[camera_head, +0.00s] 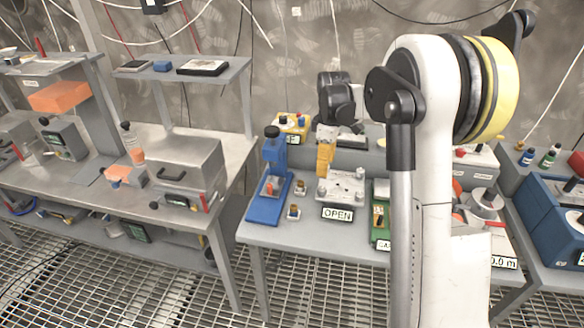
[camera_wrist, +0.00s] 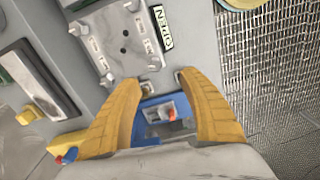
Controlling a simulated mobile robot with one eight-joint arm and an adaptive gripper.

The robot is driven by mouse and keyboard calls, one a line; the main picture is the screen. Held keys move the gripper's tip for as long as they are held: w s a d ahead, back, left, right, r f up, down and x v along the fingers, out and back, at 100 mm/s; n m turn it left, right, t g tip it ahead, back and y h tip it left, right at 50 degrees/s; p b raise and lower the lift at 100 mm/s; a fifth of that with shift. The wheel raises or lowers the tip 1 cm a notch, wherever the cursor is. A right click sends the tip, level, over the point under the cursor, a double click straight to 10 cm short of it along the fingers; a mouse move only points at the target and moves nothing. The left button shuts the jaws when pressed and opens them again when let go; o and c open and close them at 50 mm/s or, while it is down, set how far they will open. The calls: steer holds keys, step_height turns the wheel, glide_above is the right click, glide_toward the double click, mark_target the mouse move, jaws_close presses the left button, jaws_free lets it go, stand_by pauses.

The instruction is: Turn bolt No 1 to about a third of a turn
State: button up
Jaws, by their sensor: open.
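A light grey metal plate (camera_head: 342,190) lies on the grey table, with raised bolt-like pieces near its corners. In the wrist view the plate (camera_wrist: 118,42) has dark holes and small labels that I cannot read, so I cannot tell which bolt is No 1. My gripper (camera_head: 325,165), with yellow fingers, is above the table at the plate's back left. In the wrist view my gripper (camera_wrist: 163,82) has its fingers apart, with no bolt held between them.
A blue stand (camera_head: 270,190) is left of the plate, with small brass-coloured pieces (camera_head: 294,211) between them. A green device (camera_head: 381,212) is to the right. A yellow box (camera_head: 294,126) stands behind. My arm hides much of the table's right side.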

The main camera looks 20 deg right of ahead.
mark_target(322, 189)
steer(key=f+b, duration=0.1)
steer(key=f, duration=0.3)
steer(key=w+f+b, duration=0.1)
steer(key=f, duration=0.3)
steer(key=f+b, duration=0.1)
steer(key=f, duration=0.2)
steer(key=shift+w+d+f, duration=0.15)
steer(key=shift+w+f, duration=0.15)
steer(key=shift+f, duration=0.1)
jaws_close()
